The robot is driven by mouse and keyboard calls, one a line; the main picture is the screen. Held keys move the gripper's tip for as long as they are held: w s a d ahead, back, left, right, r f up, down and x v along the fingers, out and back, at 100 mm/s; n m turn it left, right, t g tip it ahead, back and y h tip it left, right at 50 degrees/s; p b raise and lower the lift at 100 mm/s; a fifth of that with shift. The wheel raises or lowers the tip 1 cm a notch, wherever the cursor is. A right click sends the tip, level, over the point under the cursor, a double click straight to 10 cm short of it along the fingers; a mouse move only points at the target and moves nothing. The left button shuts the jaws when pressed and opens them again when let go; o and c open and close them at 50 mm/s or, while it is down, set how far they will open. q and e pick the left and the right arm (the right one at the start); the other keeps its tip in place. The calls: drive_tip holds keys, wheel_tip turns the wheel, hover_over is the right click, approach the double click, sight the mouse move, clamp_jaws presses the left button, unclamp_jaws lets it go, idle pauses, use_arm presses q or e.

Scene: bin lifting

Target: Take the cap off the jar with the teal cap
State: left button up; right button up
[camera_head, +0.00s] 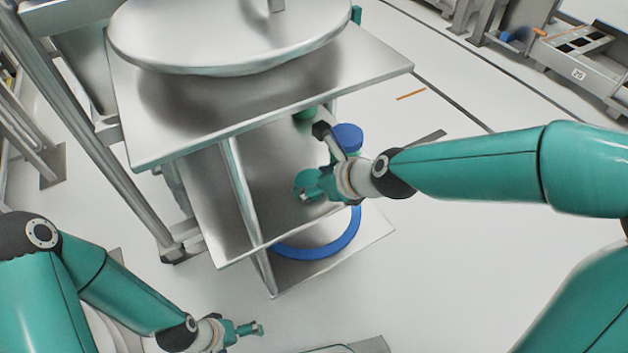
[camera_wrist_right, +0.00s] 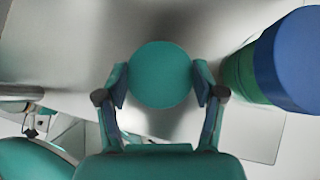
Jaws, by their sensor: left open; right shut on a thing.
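The round teal cap (camera_wrist_right: 160,74) sits between the two fingers of my right gripper (camera_wrist_right: 160,88) in the right wrist view, with a finger touching it on each side. The cap hides what is below it, so I cannot tell whether it is still on its jar. In the head view the teal cap (camera_head: 303,180) and my right gripper (camera_head: 308,191) are over the lower shelf, under the edge of the upper plate. My left gripper (camera_head: 251,329) is open and empty at the bottom, away from the stand.
A green jar with a blue cap (camera_wrist_right: 296,60) stands close to the right of my right gripper; its cap (camera_head: 347,136) shows in the head view. The metal upper plate (camera_head: 370,68) overhangs the shelf (camera_head: 265,165). A blue ring (camera_head: 318,248) lies lower down.

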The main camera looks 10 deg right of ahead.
drive_tip(key=o, duration=0.9)
